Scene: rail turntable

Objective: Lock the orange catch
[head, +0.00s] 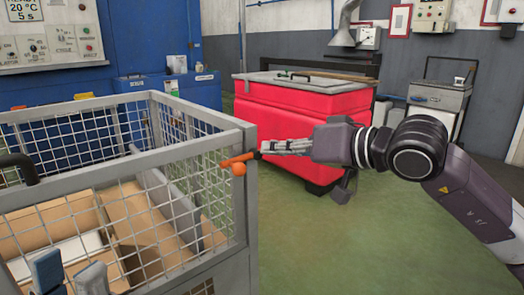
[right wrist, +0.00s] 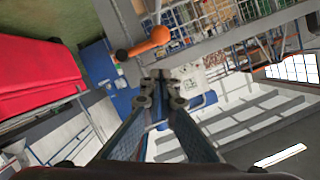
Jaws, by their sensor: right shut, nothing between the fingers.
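The orange catch (head: 238,160) is a short lever with a round knob, at the near right corner post of a grey mesh cage (head: 190,262). In the right wrist view the catch (right wrist: 145,47) lies just beyond the fingertips. My right gripper (head: 266,147) is shut and empty, its tips close to the catch's right end; I cannot tell whether they touch. It also shows in the right wrist view (right wrist: 160,100). My left gripper (head: 70,272) is at the bottom left, fingers apart, in front of the cage mesh; most of it is out of frame.
The cage holds cardboard boxes (head: 75,217). A black handle with an orange part (head: 15,160) is at the cage's left side. A red bin (head: 300,108) stands behind my right gripper. A blue machine (head: 130,45) is at the back left. Green floor (head: 340,245) is clear at right.

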